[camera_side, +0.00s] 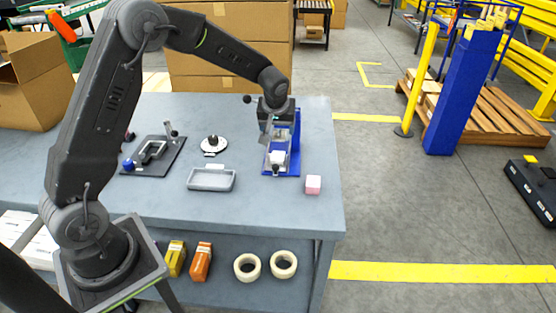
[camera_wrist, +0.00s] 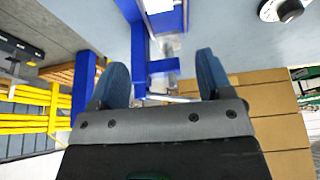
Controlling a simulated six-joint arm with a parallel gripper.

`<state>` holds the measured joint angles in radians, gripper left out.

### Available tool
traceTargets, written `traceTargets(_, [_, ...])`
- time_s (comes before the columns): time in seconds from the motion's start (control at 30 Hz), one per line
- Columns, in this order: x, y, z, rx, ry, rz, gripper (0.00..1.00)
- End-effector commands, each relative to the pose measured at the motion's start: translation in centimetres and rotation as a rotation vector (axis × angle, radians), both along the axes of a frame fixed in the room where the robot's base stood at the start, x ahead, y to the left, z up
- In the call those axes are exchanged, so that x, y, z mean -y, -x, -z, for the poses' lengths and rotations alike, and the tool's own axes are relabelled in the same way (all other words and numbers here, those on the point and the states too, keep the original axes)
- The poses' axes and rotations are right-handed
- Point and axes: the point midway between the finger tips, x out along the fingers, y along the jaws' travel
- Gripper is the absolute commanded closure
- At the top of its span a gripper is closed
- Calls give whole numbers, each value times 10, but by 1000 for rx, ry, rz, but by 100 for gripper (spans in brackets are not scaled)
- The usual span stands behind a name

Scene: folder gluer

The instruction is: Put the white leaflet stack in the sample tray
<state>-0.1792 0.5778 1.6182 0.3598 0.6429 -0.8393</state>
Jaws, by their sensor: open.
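A small white piece (camera_side: 277,157), which looks like the leaflet stack, sits at the near end of the blue fixture (camera_side: 295,135) on the right of the table. It is small and partly covered, so its shape is unclear. A white part of the fixture area also shows at the top of the wrist view (camera_wrist: 158,5). My gripper (camera_side: 268,130) is over the far part of the blue fixture. In the wrist view its two fingers (camera_wrist: 161,72) are apart with nothing held between them.
A pink-and-white block (camera_side: 313,185) lies right of the fixture, near the table's edge. A round knobbed piece (camera_side: 213,145) and a dark clamp fixture (camera_side: 152,155) stand to the left. Cardboard boxes (camera_side: 230,65) rise behind the table. The front strip of the tabletop is clear.

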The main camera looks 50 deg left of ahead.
Motion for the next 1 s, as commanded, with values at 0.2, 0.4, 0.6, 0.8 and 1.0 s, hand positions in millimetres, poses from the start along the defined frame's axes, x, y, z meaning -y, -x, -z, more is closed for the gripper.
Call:
traceTargets(0.2, [-12,-11,41,-4,2,-2,28])
traceTargets(0.4, [-18,-18,61,-1,1,0,28])
traceTargets(0.6, [-21,-21,77,-3,1,1,28])
traceTargets(0.8, [-29,-28,104,-2,0,1,28])
traceTargets(1.0, [-32,-31,113,-1,0,1,28])
